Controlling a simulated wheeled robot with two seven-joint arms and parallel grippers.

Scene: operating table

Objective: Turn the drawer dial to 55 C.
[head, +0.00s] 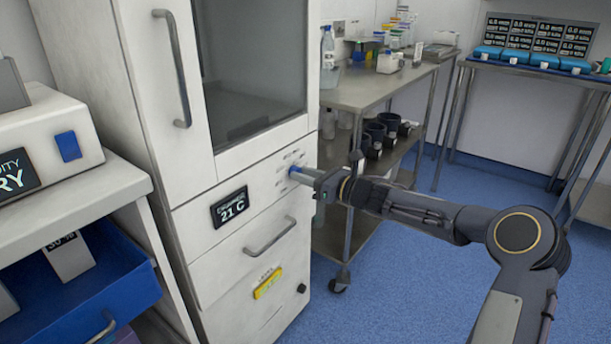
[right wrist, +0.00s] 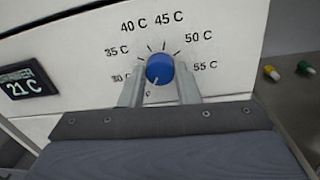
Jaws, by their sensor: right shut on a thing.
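The blue drawer dial (right wrist: 159,68) is on the white cabinet front in the right wrist view, with marks from 30 C to 55 C around it. Its white pointer line points down and slightly left, towards a partly hidden label below the dial. My right gripper (right wrist: 161,78) is shut on the dial, one finger on each side. In the head view my right gripper (head: 300,174) reaches the cabinet from the right. The display (head: 230,206) left of the dial reads 21 C. My left gripper is not in view.
A drawer handle (head: 270,236) and a yellow label (head: 267,283) are below the dial. A steel trolley (head: 352,96) with bottles and containers stands just right of the cabinet. An open blue drawer (head: 92,296) is at the lower left. Blue floor is clear beneath my arm.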

